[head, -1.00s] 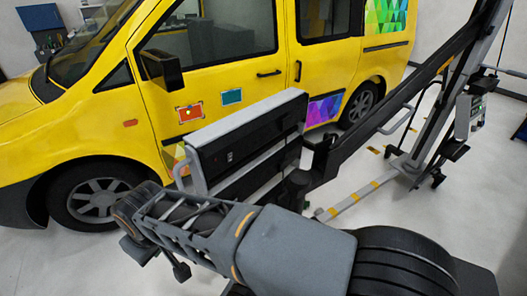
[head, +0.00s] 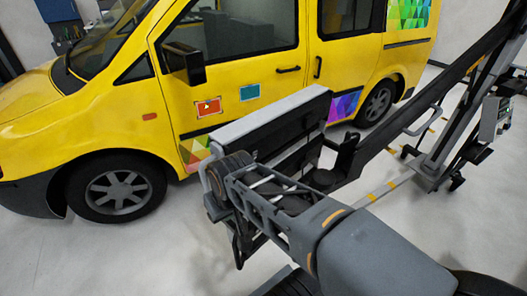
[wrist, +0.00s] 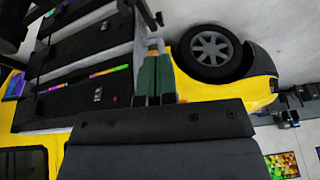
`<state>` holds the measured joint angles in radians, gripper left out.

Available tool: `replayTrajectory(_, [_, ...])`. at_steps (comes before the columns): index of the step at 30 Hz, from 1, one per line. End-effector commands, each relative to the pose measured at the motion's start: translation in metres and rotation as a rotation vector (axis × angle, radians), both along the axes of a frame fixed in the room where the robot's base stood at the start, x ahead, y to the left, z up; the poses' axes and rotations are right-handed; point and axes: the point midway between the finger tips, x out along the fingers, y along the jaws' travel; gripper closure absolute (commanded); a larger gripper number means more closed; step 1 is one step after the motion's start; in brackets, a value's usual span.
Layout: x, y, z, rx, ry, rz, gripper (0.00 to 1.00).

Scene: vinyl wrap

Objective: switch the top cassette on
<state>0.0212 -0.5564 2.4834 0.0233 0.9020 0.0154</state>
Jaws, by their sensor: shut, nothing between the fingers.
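The cassettes are long dark panels stacked on a lift stand in front of the yellow van. The top cassette (head: 290,128) has a light grey upper edge; my arm covers much of its front in the head view. The wrist view is turned over, with the van's wheel at the top. There the top cassette (wrist: 70,97) is the lower dark panel at left, with a small switch (wrist: 98,95). I cannot tell the switch's position. My gripper (wrist: 153,48) is shut and empty, its green fingers to the right of the panels. In the head view the fingers are hidden.
The yellow van (head: 220,75) stands close behind the cassettes, with coloured wrap on its side. The lift's slanted black beam and mast (head: 455,130) rise at right. Another cassette (wrist: 80,45) lies beside the top one. Grey floor (head: 85,245) is open at lower left.

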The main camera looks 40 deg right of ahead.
Motion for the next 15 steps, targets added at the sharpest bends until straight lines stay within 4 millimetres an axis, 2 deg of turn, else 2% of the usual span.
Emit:
replayTrajectory(5, [0.041, -0.050, 0.020, 0.138, 0.013, -0.358, 1.00])
replayTrajectory(9, [0.074, -0.113, 0.032, 0.287, 0.005, -0.713, 1.00])
replayTrajectory(15, [0.093, -0.201, 0.038, 0.461, -0.029, -1.100, 1.00])
